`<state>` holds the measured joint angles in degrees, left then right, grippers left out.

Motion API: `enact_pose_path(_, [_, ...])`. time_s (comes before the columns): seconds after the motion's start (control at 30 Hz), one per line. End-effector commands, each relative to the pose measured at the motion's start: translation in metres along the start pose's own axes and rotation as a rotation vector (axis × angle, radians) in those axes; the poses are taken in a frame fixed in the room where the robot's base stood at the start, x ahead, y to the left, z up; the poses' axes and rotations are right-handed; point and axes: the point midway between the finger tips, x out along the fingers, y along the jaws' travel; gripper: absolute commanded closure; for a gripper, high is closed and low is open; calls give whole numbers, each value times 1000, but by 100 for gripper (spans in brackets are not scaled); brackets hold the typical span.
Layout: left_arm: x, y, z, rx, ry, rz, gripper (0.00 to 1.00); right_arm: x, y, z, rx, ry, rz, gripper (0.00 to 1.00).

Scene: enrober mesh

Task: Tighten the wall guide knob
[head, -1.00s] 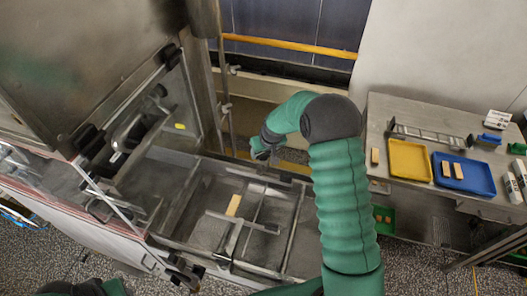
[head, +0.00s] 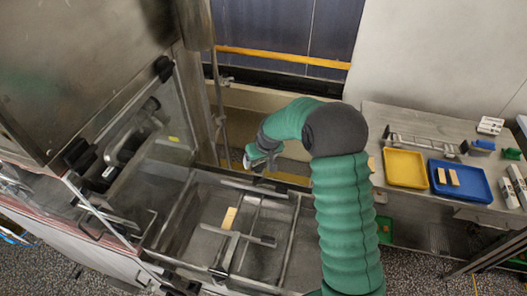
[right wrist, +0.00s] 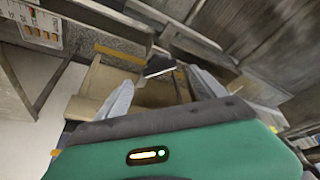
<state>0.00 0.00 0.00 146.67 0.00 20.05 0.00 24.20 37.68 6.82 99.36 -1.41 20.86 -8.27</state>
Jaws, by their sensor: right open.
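My right gripper (head: 250,161) reaches over the far edge of the steel trough (head: 290,187) in the head view, near the upright post. In the right wrist view its two grey fingers (right wrist: 160,78) stand wide apart and nothing is clamped between them. A dark block-like part (right wrist: 158,65) with a pale edge shows beyond the gap between the fingertips. I cannot tell whether it is the wall guide knob or whether a finger touches it. In the head view my right arm and gripper may hide the knob. My left gripper is not in view.
A yellow tray (head: 405,183) and a blue tray (head: 487,193) rest on the side table (head: 375,118) at right. A tan bar (head: 229,218) lies in the trough among metal guides. A clear guard panel (head: 125,195) and dark handles stand at left.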

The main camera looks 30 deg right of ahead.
Motion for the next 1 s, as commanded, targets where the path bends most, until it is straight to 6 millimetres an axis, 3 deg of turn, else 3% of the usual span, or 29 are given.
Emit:
enact_pose_path(0.3, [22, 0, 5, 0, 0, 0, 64, -92, 1, -2, 1, 8, 2, 20])
enact_pose_path(0.43, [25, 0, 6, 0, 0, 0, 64, -117, 1, -2, 0, 4, 2, 20])
enact_pose_path(0.6, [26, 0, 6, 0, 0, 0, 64, -131, 1, -2, 0, 2, 1, 20])
enact_pose_path(0.83, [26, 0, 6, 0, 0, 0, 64, -132, 1, -2, 0, 1, 1, 21])
enact_pose_path(1.0, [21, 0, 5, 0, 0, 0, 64, -133, 5, -3, 67, -21, 1, 44])
